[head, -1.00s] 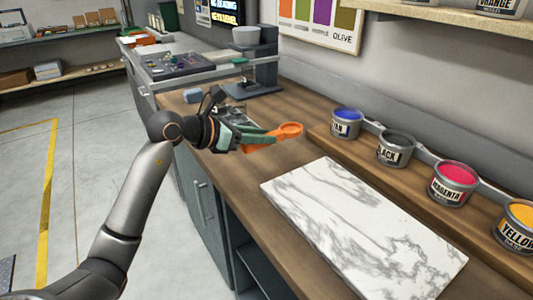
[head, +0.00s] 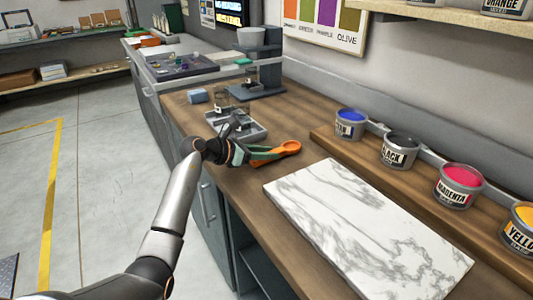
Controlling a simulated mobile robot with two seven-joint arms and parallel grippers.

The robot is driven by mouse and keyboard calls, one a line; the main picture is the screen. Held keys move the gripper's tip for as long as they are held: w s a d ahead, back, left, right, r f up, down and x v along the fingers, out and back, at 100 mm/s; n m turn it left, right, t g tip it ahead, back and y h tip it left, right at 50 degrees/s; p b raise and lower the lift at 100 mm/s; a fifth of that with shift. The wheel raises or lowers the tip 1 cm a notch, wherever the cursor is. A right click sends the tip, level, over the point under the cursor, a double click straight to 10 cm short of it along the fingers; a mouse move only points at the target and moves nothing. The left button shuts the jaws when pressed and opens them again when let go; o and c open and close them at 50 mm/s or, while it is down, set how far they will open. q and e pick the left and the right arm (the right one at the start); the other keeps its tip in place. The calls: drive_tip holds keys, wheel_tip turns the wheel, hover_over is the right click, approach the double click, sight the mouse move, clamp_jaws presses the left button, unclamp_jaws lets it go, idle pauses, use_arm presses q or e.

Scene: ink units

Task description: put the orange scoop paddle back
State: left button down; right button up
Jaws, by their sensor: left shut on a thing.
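My left gripper (head: 256,154) reaches in from the left over the wooden counter. Its greenish fingers are shut on the orange scoop paddle (head: 289,148), whose scoop end points right, toward the paint cans. The paddle is low over the counter or on it; I cannot tell if it touches. A grey tray (head: 250,131) with compartments lies just behind the gripper, partly hidden by it. My right gripper is out of view.
A white marble slab (head: 365,225) lies on the counter in front. Cans of blue (head: 350,124), black (head: 399,150), magenta (head: 458,185) and yellow (head: 518,224) ink stand on a raised wooden ledge at right. A grey dispenser stand (head: 262,65) and blue block (head: 197,96) are farther back.

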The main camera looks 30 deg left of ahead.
use_arm(q)
drive_tip(key=shift+f, duration=0.2)
drive_tip(key=c, duration=0.6)
unclamp_jaws()
drive_tip(key=shift+r, duration=0.15)
drive_tip(key=shift+s+a+r, duration=0.1)
drive_tip(key=shift+s+a, duration=0.05)
drive_tip(key=shift+s, duration=0.05)
drive_tip(key=v, duration=1.1)
drive_tip(key=shift+s+a+r, duration=0.15)
drive_tip(key=shift+s, duration=0.1)
